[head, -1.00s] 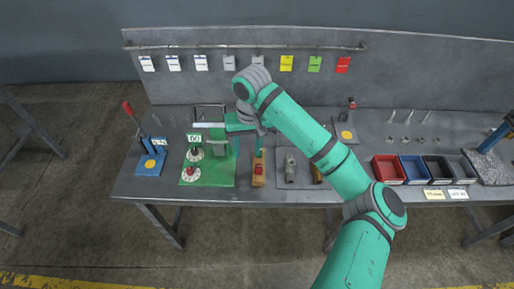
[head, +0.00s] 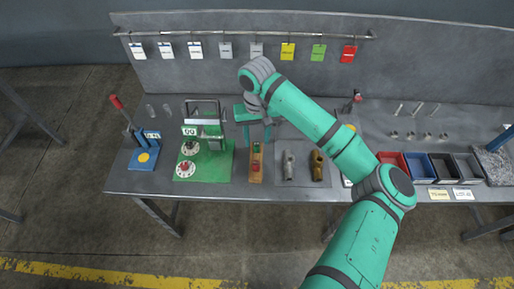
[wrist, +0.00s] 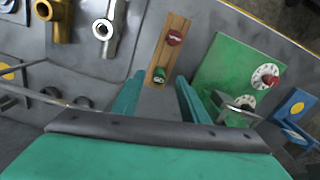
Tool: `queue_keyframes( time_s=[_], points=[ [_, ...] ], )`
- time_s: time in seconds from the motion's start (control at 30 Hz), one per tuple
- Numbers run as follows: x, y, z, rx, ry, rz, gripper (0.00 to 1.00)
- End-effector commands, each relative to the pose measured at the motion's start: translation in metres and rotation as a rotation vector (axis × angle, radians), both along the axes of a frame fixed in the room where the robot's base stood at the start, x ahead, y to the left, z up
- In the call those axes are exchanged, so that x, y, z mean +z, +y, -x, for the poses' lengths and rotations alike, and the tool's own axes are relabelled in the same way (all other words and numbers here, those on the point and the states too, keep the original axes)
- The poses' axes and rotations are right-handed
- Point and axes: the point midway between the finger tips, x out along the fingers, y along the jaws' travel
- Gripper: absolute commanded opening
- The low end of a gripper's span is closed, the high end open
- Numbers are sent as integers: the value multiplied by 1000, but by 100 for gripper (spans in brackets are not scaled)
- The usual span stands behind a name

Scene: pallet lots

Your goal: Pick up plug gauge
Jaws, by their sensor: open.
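The plug gauge shows as a red end marked with white letters (wrist: 174,38) and a green end marked GO (wrist: 159,75) on a narrow wooden block (wrist: 165,55). In the head view the wooden block (head: 256,176) stands near the bench's front edge, with the red end (head: 255,166) toward the front and the green end (head: 256,148) behind it. My gripper (head: 258,141) is open and empty, above the bench at the green end. In the wrist view my gripper's fingers (wrist: 159,84) stand apart on either side of the green end. The gauge's middle is hard to make out.
A green fixture with dials (head: 215,165) stands close left of the block. A silver fitting (head: 289,166) and a brass fitting (head: 318,166) lie on a grey plate to the right. A blue stand (head: 143,158) is farther left; several bins (head: 418,169) are far right.

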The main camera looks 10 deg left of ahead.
Motion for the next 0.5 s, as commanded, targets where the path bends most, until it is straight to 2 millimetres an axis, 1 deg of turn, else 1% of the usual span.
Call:
queue_keyframes(
  time_s=[0.13,0.33,0.5],
  points=[
    [-12,-2,-3,-8,1,1,40],
    [-40,-1,-6,-13,1,1,40],
    [-52,-1,-6,-14,0,0,40]
  ],
)
